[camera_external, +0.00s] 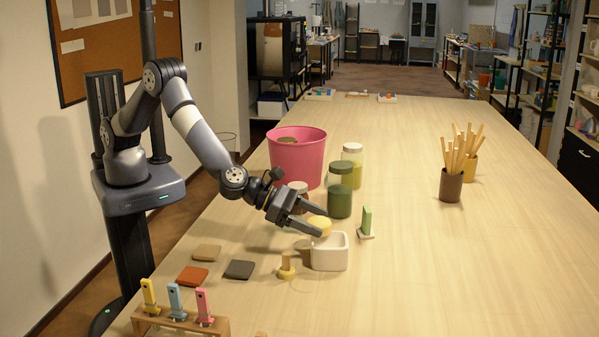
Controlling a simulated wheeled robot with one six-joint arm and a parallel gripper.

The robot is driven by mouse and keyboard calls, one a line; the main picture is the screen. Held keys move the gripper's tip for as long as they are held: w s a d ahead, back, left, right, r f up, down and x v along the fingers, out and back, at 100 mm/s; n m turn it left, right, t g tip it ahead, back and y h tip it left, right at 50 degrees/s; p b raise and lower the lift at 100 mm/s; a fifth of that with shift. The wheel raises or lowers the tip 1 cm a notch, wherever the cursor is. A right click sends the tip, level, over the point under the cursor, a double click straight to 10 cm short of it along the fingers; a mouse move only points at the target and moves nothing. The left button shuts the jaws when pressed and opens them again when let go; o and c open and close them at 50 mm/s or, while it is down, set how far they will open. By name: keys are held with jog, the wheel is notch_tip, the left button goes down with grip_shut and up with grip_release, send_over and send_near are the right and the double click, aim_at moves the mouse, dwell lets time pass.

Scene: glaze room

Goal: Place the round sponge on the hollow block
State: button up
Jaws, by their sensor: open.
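The round sponge (319,225) is pale yellow and shows at the back left rim of a white, open-topped block (329,258), which looks like the hollow block. I cannot tell whether the sponge rests on the rim or stands behind it. My gripper (323,223) is open, with one finger on the near side of the sponge and the other on its far side. The near finger hides part of the sponge, and contact with either finger is not clear.
Dark green jar (340,200), yellow jar (352,165) and pink bucket (297,160) stand behind. A green piece on a small base (366,222) is right of the block, a wooden knob (286,267) front left. Flat tiles (240,269) lie left. The table's right is mostly clear.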

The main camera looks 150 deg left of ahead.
jog(key=b+v, duration=0.2)
jog(key=v, duration=0.8)
jog(key=shift+s+d+b, duration=0.15)
jog(key=shift+s+b, duration=0.05)
jog(key=shift+b, duration=0.15)
jog(key=shift+w, duration=0.1)
jog(key=p+x, duration=0.3)
jog(key=x, duration=0.7)
jog(key=shift+w+a, duration=0.2)
jog(key=shift+a, duration=0.1)
jog(key=shift+w+a+f+p, duration=0.2)
jog(key=shift+w+p, duration=0.05)
jog(key=shift+p, duration=0.1)
jog(key=shift+w+a+f, duration=0.15)
jog(key=shift+a+f, duration=0.05)
jog(key=shift+f, duration=0.15)
jog(key=shift+r, duration=0.2)
jog(key=shift+d, duration=0.15)
